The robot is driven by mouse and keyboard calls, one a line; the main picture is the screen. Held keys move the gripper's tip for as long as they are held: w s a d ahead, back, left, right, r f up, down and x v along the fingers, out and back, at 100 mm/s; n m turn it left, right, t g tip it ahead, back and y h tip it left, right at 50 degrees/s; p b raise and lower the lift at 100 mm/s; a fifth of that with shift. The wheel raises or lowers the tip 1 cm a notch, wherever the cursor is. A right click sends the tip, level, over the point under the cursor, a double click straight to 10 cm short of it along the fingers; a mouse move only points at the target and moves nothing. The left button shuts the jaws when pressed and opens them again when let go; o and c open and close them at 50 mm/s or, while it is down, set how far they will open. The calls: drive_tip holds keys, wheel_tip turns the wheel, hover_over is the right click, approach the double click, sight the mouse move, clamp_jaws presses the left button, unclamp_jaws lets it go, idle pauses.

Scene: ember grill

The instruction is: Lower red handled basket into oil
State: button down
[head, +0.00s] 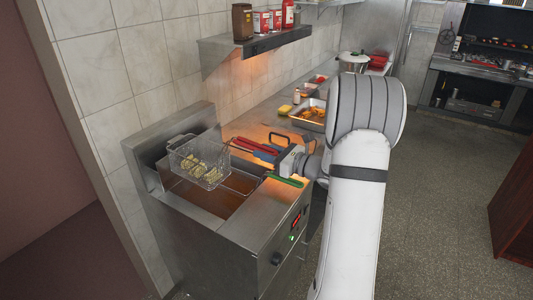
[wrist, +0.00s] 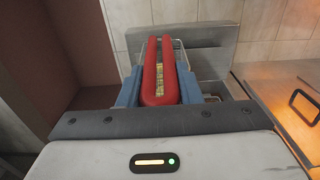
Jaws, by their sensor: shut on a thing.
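The wire basket (head: 200,162) holds yellow fries and hangs above the back part of the fryer (head: 245,235), looking roughly level. Its red handle (head: 243,146) points toward my gripper (head: 265,153). My gripper is shut on this handle. In the wrist view the red handle (wrist: 153,92) is a long loop between my blue fingers, and the basket behind it is mostly hidden. Brown oil (head: 200,196) shows in the fryer well below the basket. A green handle (head: 286,181) lies at the well's right side, below my gripper; a wire frame shows beside it.
A counter with a metal tray of food (head: 309,116) and a yellow sponge (head: 284,109) lies behind the fryer. A wall shelf (head: 258,42) with jars and boxes hangs above. A pot (head: 353,62) stands farther back. The floor at right is clear.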

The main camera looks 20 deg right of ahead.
drive_tip(key=shift+v, duration=2.5)
drive_tip(key=shift+w+b, duration=0.1)
drive_tip(key=shift+b, duration=0.35)
drive_tip(key=shift+g, duration=0.3)
drive_tip(key=f+b, duration=0.6)
drive_tip(key=f, duration=0.1)
drive_tip(key=f+b, duration=0.6)
drive_tip(key=f, duration=0.1)
drive_tip(key=f+b, duration=0.7)
drive_tip(key=shift+w+a+f, duration=0.15)
drive_tip(key=shift+w+a, duration=0.15)
drive_tip(key=shift+w, duration=0.1)
drive_tip(key=shift+f+b, duration=0.5)
drive_tip(key=shift+f, duration=0.2)
drive_tip(key=c, duration=0.9)
unclamp_jaws()
drive_tip(key=shift+c, duration=0.2)
